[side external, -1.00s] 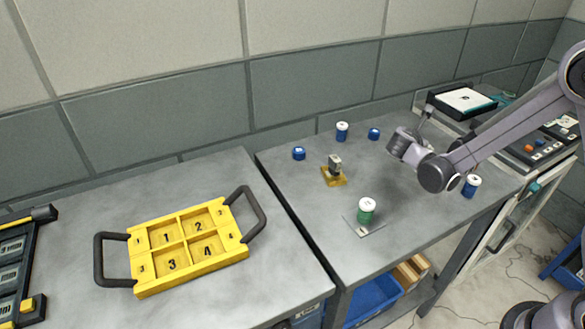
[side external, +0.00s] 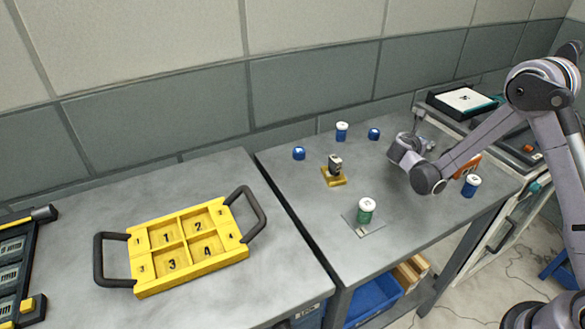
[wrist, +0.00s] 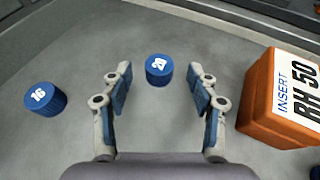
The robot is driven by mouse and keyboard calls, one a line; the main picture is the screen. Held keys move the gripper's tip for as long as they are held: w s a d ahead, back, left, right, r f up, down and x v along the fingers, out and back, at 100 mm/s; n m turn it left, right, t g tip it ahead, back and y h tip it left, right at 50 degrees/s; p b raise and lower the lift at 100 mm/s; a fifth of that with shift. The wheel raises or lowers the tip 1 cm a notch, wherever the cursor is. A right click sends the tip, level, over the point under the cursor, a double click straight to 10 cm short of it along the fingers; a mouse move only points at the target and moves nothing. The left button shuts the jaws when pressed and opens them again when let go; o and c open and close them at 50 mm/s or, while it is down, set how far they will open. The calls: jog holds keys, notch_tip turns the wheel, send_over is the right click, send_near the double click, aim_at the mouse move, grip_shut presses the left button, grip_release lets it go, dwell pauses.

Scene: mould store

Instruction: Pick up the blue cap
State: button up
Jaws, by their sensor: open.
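A blue cap (wrist: 158,69) with a white number on top stands just ahead of my gripper (wrist: 159,86), roughly centred between the fingertips in the wrist view. The open fingers are empty, one on either side of it, and no contact shows. A second blue cap (wrist: 45,98), marked 16, lies to the left. In the side view, my gripper (side external: 421,128) hangs over the right part of the grey bench. Blue caps show there at the back (side external: 374,134) and further left (side external: 299,153); I cannot tell which match the wrist view.
An orange block (wrist: 283,98) marked INSERT RH 50 stands close to the right finger. Blue jars with white lids (side external: 342,131) (side external: 471,187), a green jar (side external: 366,212) and a small yellow stand (side external: 334,178) are on the bench. A yellow tray (side external: 190,247) sits left.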

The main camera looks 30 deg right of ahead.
jog(key=x, duration=0.4)
jog(key=c, duration=0.9)
jog(key=shift+r, duration=0.1)
